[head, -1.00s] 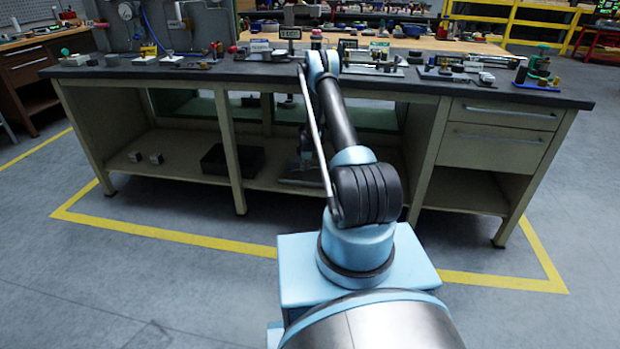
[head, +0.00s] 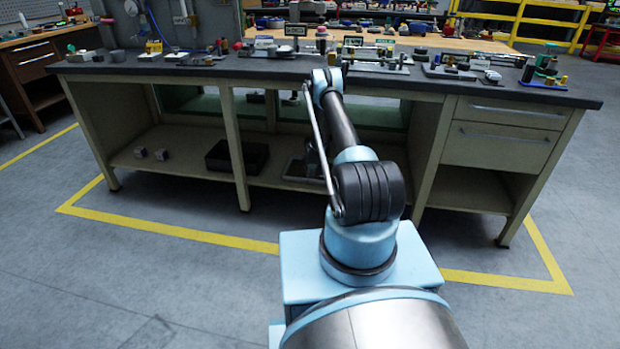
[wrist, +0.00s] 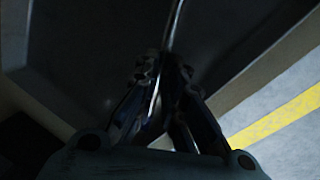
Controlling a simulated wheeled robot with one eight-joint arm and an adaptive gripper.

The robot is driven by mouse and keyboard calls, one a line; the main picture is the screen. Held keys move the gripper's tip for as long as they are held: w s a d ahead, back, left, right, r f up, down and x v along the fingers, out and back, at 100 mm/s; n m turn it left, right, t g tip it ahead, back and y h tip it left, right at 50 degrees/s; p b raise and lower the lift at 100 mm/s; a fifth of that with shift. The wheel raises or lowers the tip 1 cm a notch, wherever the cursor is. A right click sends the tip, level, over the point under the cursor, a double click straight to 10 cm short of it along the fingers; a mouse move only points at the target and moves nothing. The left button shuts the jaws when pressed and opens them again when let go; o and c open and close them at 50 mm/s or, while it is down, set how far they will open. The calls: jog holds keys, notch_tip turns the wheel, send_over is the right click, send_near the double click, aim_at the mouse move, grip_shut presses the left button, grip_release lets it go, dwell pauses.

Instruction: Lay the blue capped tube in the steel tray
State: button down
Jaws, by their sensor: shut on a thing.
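My gripper (wrist: 165,78) is in the dark wrist view, its two fingers close together. A thin shiny rod-like thing (wrist: 174,22) runs up from between the fingertips. It is too dark to tell whether it is the blue capped tube, and no blue cap shows. A dark grey surface lies beyond the fingers. In the head view, a greyish tray (head: 302,180) sits on the bench's lower shelf, partly hidden by my arm; it may be the steel tray. The gripper is low under the benchtop there, too small and shaded to make out.
The benchtop (head: 250,70) overhangs the shelf and bears many small parts and fittings. A black bin (head: 222,168) and two small blocks (head: 150,154) stand on the lower shelf (head: 180,183) to the left. Bench legs (head: 236,150) divide the opening. Floor in front is clear.

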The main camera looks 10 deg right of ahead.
jog(key=c, duration=2)
grip_release()
jog(key=shift+f, duration=0.1)
jog(key=shift+o, duration=0.2)
jog(key=v, duration=1.2)
jog(key=shift+s, duration=0.1)
